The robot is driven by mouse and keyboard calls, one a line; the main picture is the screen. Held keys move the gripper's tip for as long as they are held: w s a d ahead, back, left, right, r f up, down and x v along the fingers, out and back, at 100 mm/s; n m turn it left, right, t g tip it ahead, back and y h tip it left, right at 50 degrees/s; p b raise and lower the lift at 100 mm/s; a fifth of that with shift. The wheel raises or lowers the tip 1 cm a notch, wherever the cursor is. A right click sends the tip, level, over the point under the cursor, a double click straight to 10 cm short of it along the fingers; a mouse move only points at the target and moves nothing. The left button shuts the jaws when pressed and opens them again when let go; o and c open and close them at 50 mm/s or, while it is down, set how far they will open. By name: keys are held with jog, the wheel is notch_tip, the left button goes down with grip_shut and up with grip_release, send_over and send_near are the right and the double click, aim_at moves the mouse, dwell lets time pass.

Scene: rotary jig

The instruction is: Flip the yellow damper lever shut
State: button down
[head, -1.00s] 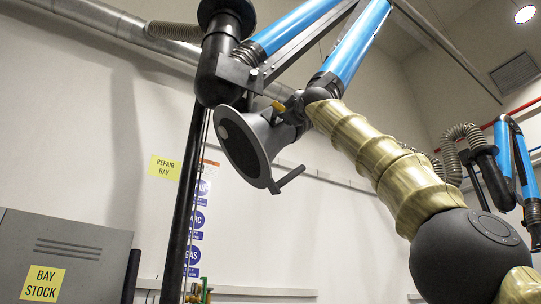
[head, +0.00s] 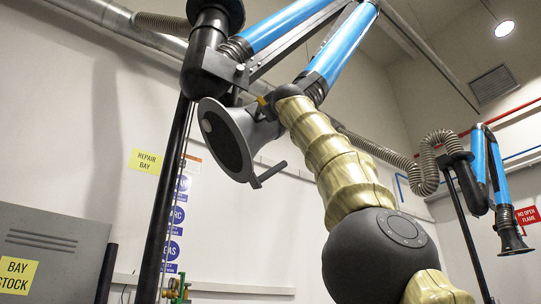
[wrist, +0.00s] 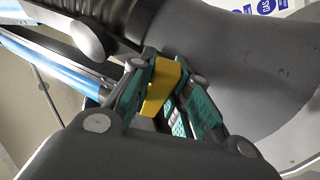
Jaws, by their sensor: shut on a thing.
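The yellow damper lever (wrist: 160,86) is between the teal-padded fingers of my gripper (wrist: 158,98) in the wrist view, and the fingers are shut on it. In the head view the lever (head: 263,101) is a small yellow spot above the grey hood (head: 250,130). There the gripper is mostly hidden at the end of my gold arm. The hood hangs tilted from the blue extraction arm (head: 342,45), with a dark handle (head: 268,174) at its lower rim. The lever's pivot is not clear in either view.
A black post (head: 167,200) stands left of the hood. A grey cabinet (head: 62,238) marked "BAY STOCK" is at lower left. A second extraction arm with a small hood (head: 511,238) hangs at right.

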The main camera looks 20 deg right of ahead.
jog(key=shift+d, duration=0.1)
jog(key=c, duration=1.3)
grip_release()
jog(key=shift+d+r+n+y, duration=0.1)
jog(key=shift+n+y, duration=0.3)
